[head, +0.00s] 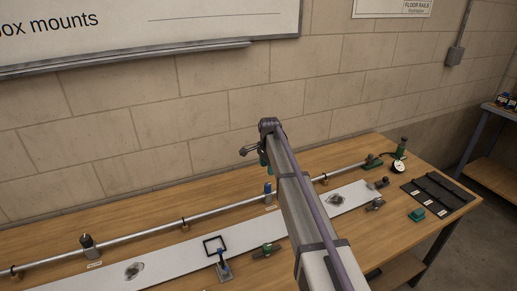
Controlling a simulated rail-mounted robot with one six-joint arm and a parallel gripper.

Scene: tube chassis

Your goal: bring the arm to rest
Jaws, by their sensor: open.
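My arm reaches up from the bottom of the head view over the workbench (150,222). My gripper (245,151) shows small at the arm's far end, left of the top joint, held above the bench in front of the block wall. It is open, and I see nothing between its fingers. Its details are too small to make out, and part of the wrist is hidden behind the arm link.
A long metal tube (145,229) runs along the bench on supports, with a white plate (180,256) before it. A black frame (214,246), clamps, a dial gauge (398,167) and a black tray (437,190) also stand there. The air around my gripper looks clear.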

